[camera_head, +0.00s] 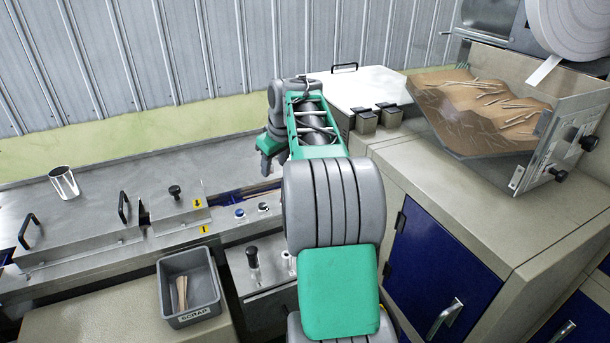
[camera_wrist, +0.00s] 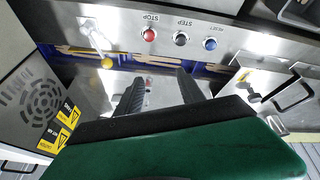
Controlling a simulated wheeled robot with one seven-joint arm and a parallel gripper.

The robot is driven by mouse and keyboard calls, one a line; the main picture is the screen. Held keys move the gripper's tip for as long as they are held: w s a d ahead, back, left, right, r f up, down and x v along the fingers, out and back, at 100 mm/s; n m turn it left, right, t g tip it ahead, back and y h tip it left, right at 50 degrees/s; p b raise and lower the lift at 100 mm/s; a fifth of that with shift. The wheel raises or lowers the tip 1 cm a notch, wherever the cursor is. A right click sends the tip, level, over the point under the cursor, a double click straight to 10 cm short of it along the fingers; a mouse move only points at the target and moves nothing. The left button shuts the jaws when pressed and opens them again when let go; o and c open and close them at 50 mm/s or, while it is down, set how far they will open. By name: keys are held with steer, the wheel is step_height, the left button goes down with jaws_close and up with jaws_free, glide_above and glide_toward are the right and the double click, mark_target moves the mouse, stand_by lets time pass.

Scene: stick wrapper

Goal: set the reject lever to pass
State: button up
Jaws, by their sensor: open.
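My gripper (camera_head: 266,166) is over the far side of the steel machine deck in the head view, with my arm crossing the middle of the picture. In the wrist view its two dark fingers (camera_wrist: 158,88) are spread with nothing between them. A lever with a yellow knob (camera_wrist: 107,62) stands ahead and left of the fingers in the wrist view, apart from them. A lever with a black knob (camera_head: 251,256) stands upright on the front panel in the head view. No reject or pass label is readable, so I cannot tell which is the reject lever.
Red (camera_wrist: 149,35), black (camera_wrist: 181,39) and blue (camera_wrist: 210,44) buttons sit on a steel panel in the wrist view. A scrap bin (camera_head: 190,287) holds sticks. A steel cup (camera_head: 64,183) stands on the deck. A stick hopper (camera_head: 481,112) is at right.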

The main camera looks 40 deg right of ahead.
steer(key=d+f, duration=0.3)
steer(key=d, duration=0.9)
steer(key=shift+h, duration=0.3)
steer(key=x, duration=0.7)
steer(key=shift+w+d+f+p, duration=0.1)
steer(key=shift+d+f+p, duration=0.1)
steer(key=shift+f+p, duration=0.2)
steer(key=shift+c, duration=0.6)
jaws_close()
